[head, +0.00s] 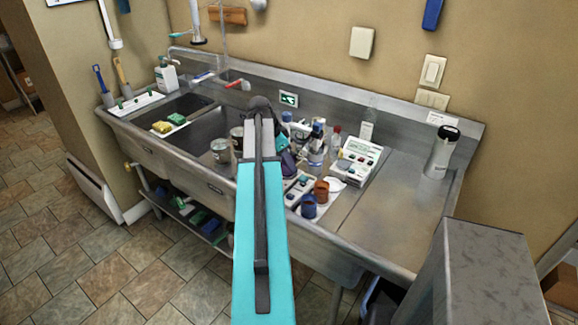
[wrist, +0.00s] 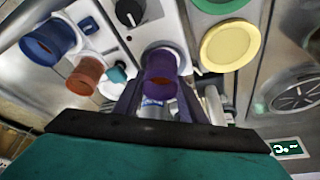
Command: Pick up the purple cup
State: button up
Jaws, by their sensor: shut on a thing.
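The purple cup (wrist: 160,68) is in the middle of the wrist view, between the two dark fingers of my gripper (wrist: 158,95). The gripper is shut on it. Whether the cup touches the surface below cannot be told. In the head view my teal arm covers much of the area around the gripper, and the cup is not clearly distinguishable there. A blue cup (head: 309,206) and an orange-brown cup (head: 321,191) stand close together on the counter to the right of my arm. In the wrist view the blue cup (wrist: 48,40) and orange-brown cup (wrist: 86,75) are at upper left.
Several bottles and jars crowd the counter near my gripper. A white device (head: 358,160) stands behind the cups. Metal cans (head: 221,150) stand left of my arm. A dark-lidded bottle (head: 441,152) stands at right, with bare counter (head: 400,205) before it. A yellow lid (wrist: 230,45) is near the cup.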

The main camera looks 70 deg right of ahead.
jog(key=shift+r, duration=0.15)
jog(key=shift+d+r+b, duration=0.1)
jog(key=shift+r+b, duration=0.6)
jog(key=shift+r, duration=0.35)
jog(key=w+a+r+b, duration=0.1)
jog(key=w+a, duration=0.2)
jog(key=a, duration=0.1)
jog(key=w+a+b, duration=0.2)
jog(key=w+a, duration=0.2)
jog(key=w+a+r+b, duration=0.1)
jog(key=w+a, duration=0.2)
jog(key=a, duration=0.1)
jog(key=shift+w+r+b, duration=0.3)
jog(key=shift+w+b, duration=0.05)
jog(key=shift+w, duration=0.05)
